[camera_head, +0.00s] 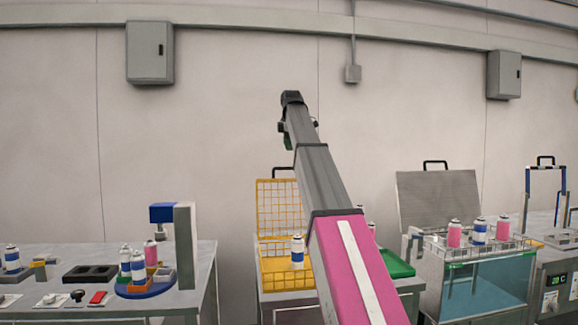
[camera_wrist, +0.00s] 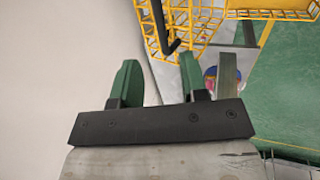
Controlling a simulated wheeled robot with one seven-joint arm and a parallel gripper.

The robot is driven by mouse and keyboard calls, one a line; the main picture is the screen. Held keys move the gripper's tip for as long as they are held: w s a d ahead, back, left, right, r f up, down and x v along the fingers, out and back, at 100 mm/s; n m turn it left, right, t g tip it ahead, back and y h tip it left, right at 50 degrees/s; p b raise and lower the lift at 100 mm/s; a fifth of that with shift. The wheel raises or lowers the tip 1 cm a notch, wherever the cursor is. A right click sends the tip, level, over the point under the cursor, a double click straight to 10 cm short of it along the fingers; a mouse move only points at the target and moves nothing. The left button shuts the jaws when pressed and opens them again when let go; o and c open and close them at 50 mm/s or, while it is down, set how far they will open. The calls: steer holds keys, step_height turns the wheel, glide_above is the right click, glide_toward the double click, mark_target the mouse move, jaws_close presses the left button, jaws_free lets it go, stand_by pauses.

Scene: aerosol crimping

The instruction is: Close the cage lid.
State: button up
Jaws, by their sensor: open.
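The yellow wire cage (camera_head: 272,281) stands on a table in the middle of the head view. Its lid (camera_head: 279,205) stands open, raised upright at the back, with a black handle on its top edge. A white and blue can (camera_head: 298,252) stands in the cage. My gripper (camera_head: 288,143) is above the lid, partly hidden by my arm. In the wrist view my gripper (camera_wrist: 158,80) is open, its green fingers apart with nothing between them. Yellow wire mesh (camera_wrist: 150,25) and the black handle (camera_wrist: 172,42) show just beyond the fingers, apart from them.
A green tray (camera_head: 396,264) lies right of the cage, partly behind my arm. A water bath (camera_head: 480,280) with cans and a raised metal lid (camera_head: 438,200) stands further right. The left table (camera_head: 200,262) holds cans and a blue-topped device. The wall is behind everything.

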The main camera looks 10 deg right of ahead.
mark_target(288, 168)
steer(key=x, duration=0.9)
jaws_close()
